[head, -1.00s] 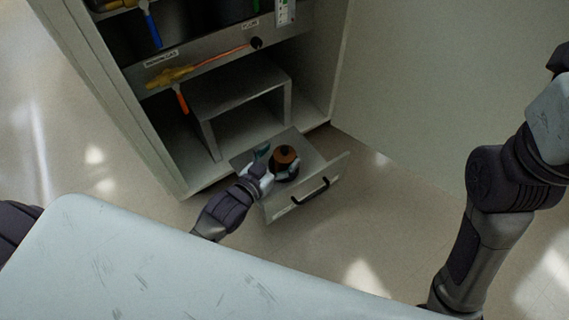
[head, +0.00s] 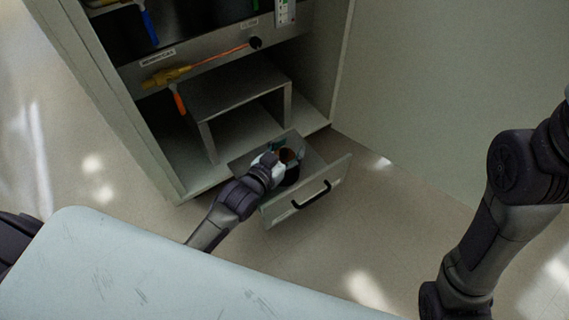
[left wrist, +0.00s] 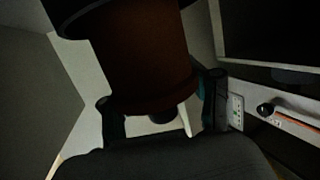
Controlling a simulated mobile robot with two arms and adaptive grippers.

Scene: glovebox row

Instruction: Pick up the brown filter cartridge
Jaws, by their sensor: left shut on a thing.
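The brown filter cartridge (head: 287,155) is a reddish-brown cylinder with dark ends, upright in the open drawer (head: 336,178) in the head view. My left gripper (head: 288,150) reaches over the drawer and is shut on the cartridge, covering part of it. In the left wrist view the cartridge (left wrist: 145,60) fills the top middle, between the two fingers of my left gripper (left wrist: 162,108). I cannot tell whether its base still touches the drawer floor. My right gripper is out of view.
The drawer has a black handle (head: 312,194) on its front. Behind it stands a grey metal stand (head: 240,88) inside the cabinet. Clear floor lies right of the drawer.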

